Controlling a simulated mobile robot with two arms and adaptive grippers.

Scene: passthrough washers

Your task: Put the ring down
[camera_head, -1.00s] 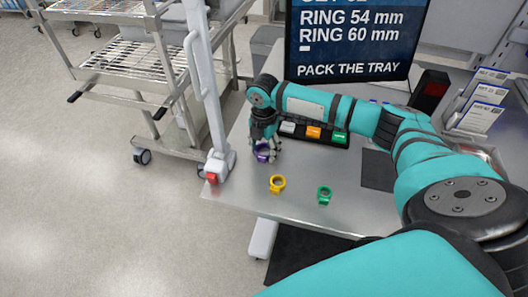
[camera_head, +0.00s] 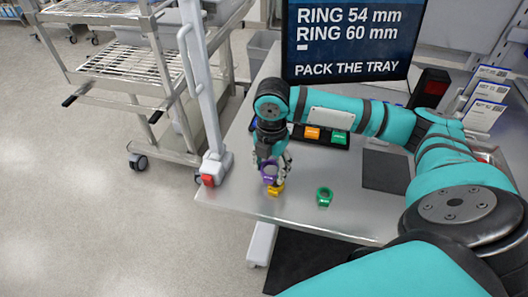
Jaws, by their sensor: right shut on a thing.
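My right gripper (camera_head: 272,165) is shut on a purple ring (camera_head: 268,170) near the left end of the metal table (camera_head: 298,205). A yellow ring (camera_head: 276,189) is just in front of the purple one in the picture and is partly covered by it and the fingers. I cannot tell whether the purple ring touches the yellow ring or the table. A green ring (camera_head: 324,196) stands on the table to the right, apart from them. My left gripper is not in view.
A black tray (camera_head: 343,145) with orange and green blocks lies behind my right arm. A screen (camera_head: 345,45) reading "PACK THE TRAY" stands at the back. A white post (camera_head: 203,100) and a wire-shelf cart (camera_head: 130,65) are left of the table.

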